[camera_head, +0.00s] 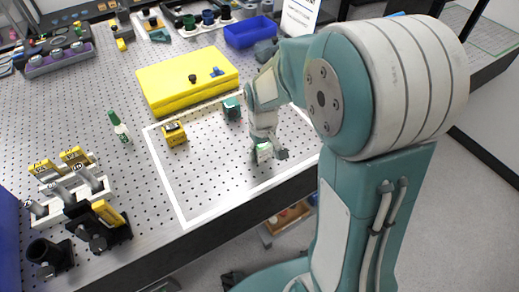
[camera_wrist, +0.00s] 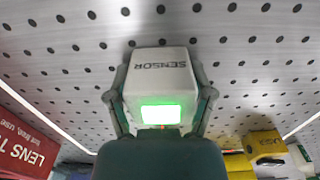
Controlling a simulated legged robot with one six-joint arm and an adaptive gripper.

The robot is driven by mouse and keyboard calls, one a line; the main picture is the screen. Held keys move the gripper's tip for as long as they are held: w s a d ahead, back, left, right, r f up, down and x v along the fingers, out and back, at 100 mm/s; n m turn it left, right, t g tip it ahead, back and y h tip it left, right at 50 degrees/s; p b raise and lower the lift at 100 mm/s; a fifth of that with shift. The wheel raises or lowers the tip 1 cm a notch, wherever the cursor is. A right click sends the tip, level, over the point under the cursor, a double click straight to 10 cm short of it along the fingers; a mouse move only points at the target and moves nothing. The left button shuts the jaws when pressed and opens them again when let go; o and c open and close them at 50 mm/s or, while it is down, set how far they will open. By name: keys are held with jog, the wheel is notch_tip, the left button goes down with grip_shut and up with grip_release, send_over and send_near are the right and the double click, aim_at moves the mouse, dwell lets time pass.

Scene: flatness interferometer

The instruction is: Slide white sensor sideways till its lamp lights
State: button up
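The white sensor (camera_wrist: 160,70), a small block marked SENSOR, sits on the perforated metal table in the wrist view. Its lamp (camera_wrist: 161,113) glows bright green on the face toward the camera. My gripper (camera_wrist: 162,90) has one finger along each side of the sensor, and both fingers appear to touch it. In the head view my gripper (camera_head: 268,153) is low over the table inside the white outlined area; the sensor there is small and mostly hidden by the gripper.
A teal block (camera_head: 232,108) and a small yellow block (camera_head: 174,134) stand to the gripper's left. A big yellow case (camera_head: 187,80) lies behind. A red box marked LENS (camera_wrist: 25,140) shows in the wrist view. The table's front edge is close.

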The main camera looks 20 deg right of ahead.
jog(key=shift+o, duration=0.8)
jog(key=shift+d, duration=0.1)
jog(key=shift+w+a+r, duration=0.1)
jog(key=shift+a+r, duration=0.05)
jog(key=shift+a, duration=0.35)
notch_tip(320, 180, up, 12)
jog(key=shift+f, duration=0.15)
jog(key=shift+d, duration=0.1)
jog(key=s+r+m+t, duration=0.1)
jog(key=s+r+t, duration=0.1)
jog(key=s, duration=0.6)
jog(key=s+d+r+m+t, duration=0.1)
jog(key=s+r+m+t, duration=0.1)
jog(key=s, duration=0.6)
jog(key=shift+d+r+t, duration=0.15)
jog(key=shift+r+t, duration=0.55)
jog(key=shift+t, duration=0.1)
